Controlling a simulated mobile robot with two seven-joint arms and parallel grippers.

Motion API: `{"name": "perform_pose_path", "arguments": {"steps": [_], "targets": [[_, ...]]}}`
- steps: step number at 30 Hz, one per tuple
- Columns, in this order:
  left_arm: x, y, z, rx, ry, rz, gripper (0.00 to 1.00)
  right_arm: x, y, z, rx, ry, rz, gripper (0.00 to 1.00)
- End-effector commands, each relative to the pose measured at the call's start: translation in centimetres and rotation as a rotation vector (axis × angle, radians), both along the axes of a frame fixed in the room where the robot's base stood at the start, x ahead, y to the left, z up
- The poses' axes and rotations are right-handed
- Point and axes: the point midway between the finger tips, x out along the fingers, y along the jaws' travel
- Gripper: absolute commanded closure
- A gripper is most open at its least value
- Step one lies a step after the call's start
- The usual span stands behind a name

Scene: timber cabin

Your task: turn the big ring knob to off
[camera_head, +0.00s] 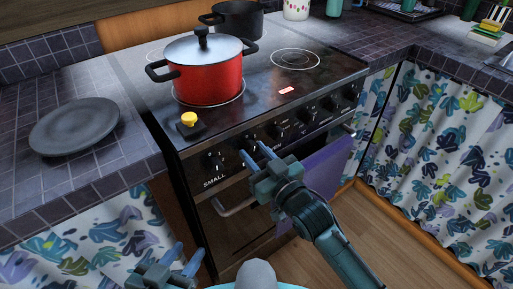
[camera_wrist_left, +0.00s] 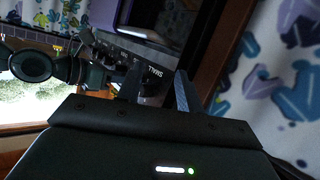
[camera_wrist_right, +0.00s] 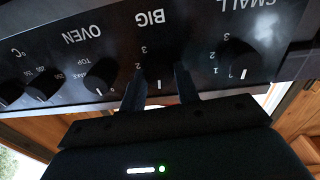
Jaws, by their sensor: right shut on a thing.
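The big ring knob (camera_head: 249,141) is a dark knob on the black stove's front panel, beside the SMALL knob (camera_head: 213,163). In the right wrist view, which is upside down, the big ring knob (camera_wrist_right: 159,76) sits between my fingers under the label BIG, and a white pointer line shows on it. My right gripper (camera_head: 257,150) is shut on this knob; the fingers hide part of it. My left gripper (camera_head: 182,257) is low at the front left, its fingers apart and empty, away from the panel.
A red pot (camera_head: 208,82) with a lid stands on the front ring, and a dark pot (camera_head: 238,18) behind. A yellow-topped item (camera_head: 189,121) sits at the stove's front left corner. A grey plate (camera_head: 75,125) lies on the left counter. A purple towel (camera_head: 328,165) hangs at the oven handle.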

Motion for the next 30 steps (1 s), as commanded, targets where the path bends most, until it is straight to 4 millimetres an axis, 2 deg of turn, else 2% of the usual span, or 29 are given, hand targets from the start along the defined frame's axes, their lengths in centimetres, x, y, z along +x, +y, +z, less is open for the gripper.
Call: {"name": "perform_pose_path", "arguments": {"steps": [3,9,26,27,30], "targets": [[0.24,-0.20,0.33,-0.004,0.008,-0.004,0.64,0.04,-0.01,0.17,-0.054,-0.039,0.000,0.91],[0.33,-0.41,-0.22,-0.003,0.032,-0.011,0.64,0.02,0.01,0.10,-0.110,-0.082,0.001,0.91],[0.33,-0.60,-0.25,-0.005,0.035,-0.014,0.64,0.04,0.00,-0.01,-0.141,-0.103,-0.001,0.91],[0.34,-0.59,-0.26,-0.005,0.035,-0.014,0.64,0.04,-0.01,-0.01,-0.142,-0.103,-0.001,0.68],[0.34,-0.57,-0.26,-0.004,0.035,-0.014,0.64,0.04,-0.01,-0.01,-0.140,-0.102,-0.001,0.60]]}}
